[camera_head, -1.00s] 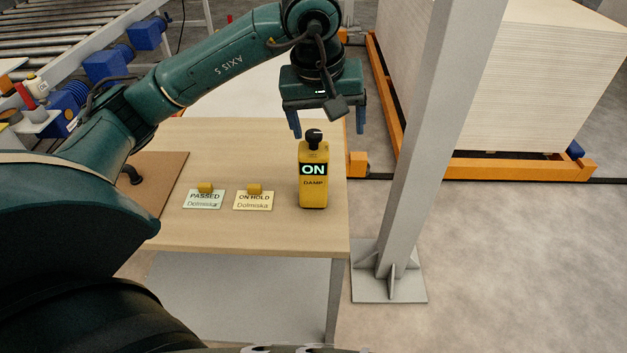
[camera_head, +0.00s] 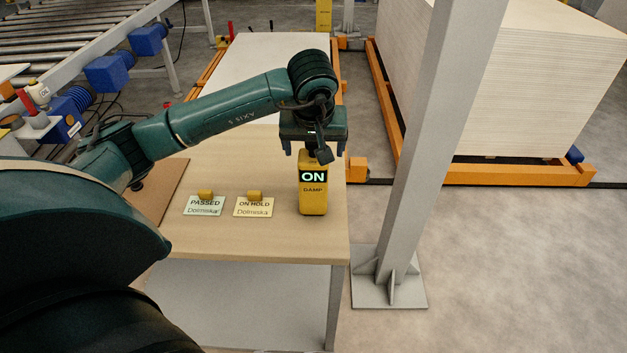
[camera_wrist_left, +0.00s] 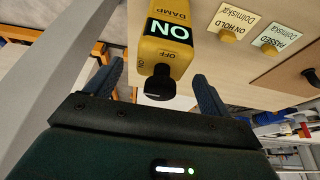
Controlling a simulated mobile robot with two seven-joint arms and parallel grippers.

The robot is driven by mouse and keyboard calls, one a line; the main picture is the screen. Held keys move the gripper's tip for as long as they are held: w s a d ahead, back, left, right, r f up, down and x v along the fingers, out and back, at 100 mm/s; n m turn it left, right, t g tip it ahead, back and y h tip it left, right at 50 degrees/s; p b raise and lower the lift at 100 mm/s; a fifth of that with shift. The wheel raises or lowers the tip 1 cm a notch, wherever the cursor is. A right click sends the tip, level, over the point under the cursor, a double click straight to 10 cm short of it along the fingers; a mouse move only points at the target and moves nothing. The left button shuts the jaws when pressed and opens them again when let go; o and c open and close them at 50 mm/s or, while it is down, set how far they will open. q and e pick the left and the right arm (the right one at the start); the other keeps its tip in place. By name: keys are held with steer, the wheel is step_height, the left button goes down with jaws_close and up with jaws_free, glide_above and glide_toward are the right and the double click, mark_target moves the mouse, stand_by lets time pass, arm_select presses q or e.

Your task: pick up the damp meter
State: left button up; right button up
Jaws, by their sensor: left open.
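The damp meter (camera_head: 313,197) is a yellow box with a black knob on top and a lit display reading ON. It stands upright near the right edge of the wooden table. I see a gap between each finger and the knob. In the head view the gripper partly hides the knob. My right gripper is not in view.
Two cards, PASSED (camera_head: 204,207) and ON HOLD (camera_head: 253,207), each with a yellow block, stand left of the meter on the table (camera_head: 240,240). A brown board (camera_head: 165,195) lies at its left. A grey post (camera_head: 430,150) rises close to the table's right side.

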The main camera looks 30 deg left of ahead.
arm_select(q)
steer(key=shift+x, duration=0.8)
steer(key=shift+c, duration=0.3)
steer(key=shift+a+r, duration=0.1)
jaws_close()
